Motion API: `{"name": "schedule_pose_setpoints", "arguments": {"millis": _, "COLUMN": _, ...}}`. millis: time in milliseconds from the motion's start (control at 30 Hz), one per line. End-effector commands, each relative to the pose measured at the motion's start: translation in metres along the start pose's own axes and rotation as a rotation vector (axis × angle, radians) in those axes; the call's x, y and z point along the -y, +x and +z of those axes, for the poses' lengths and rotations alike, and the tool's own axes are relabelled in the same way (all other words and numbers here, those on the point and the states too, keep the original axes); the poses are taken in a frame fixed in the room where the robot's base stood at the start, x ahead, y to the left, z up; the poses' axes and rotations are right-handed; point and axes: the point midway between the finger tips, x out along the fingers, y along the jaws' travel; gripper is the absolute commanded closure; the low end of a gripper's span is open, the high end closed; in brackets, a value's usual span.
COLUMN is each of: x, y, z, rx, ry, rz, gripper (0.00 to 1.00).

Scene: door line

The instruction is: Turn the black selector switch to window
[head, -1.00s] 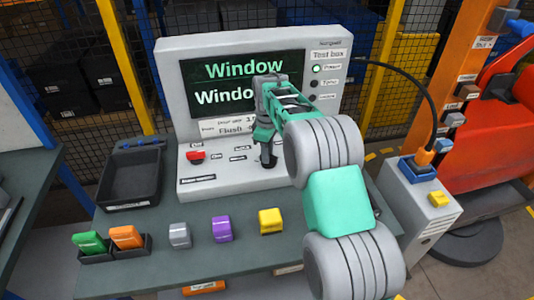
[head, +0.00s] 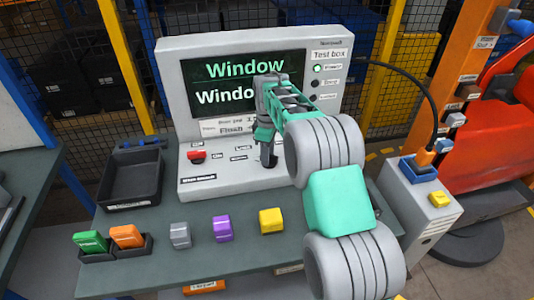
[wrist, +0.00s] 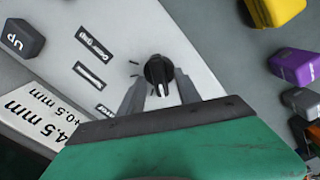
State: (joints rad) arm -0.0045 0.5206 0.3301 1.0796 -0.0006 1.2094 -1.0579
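The black selector switch (wrist: 158,72) shows in the wrist view on the grey sloped panel of the test box (head: 225,178). Its knob has a white pointer line, which points toward my gripper, down in the picture. My gripper (wrist: 160,80) has one finger on each side of the knob, with what looks like a small gap on both sides. Labels (wrist: 90,75) and short tick marks lie left of the knob; the lowest label is partly covered by a finger. In the head view my gripper (head: 267,158) hides the switch. The screen (head: 222,85) reads "Window", with a second line partly covered.
A red button (head: 196,156) sits at the panel's left. Grey, purple and yellow blocks (head: 271,221) stand along the bench front. A black tray (head: 133,182) and green and orange blocks are at left. A cabled grey box (head: 425,205) stands at right.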

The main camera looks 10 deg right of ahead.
Motion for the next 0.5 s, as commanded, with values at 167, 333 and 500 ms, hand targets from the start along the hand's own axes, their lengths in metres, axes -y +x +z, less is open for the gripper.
{"name": "schedule_pose_setpoints", "arguments": {"millis": 167, "x": 0.000, "y": 0.001, "z": 0.001, "rx": 0.001, "ry": 0.001, "rz": -0.001, "gripper": 0.60}}
{"name": "schedule_pose_setpoints", "arguments": {"millis": 333, "x": -0.001, "y": -0.014, "z": 0.000, "rx": -0.001, "ry": 0.001, "rz": 0.002, "gripper": 0.60}}
{"name": "schedule_pose_setpoints", "arguments": {"millis": 500, "x": -0.001, "y": -0.048, "z": -0.001, "rx": -0.001, "ry": 0.000, "rz": 0.003, "gripper": 0.60}}
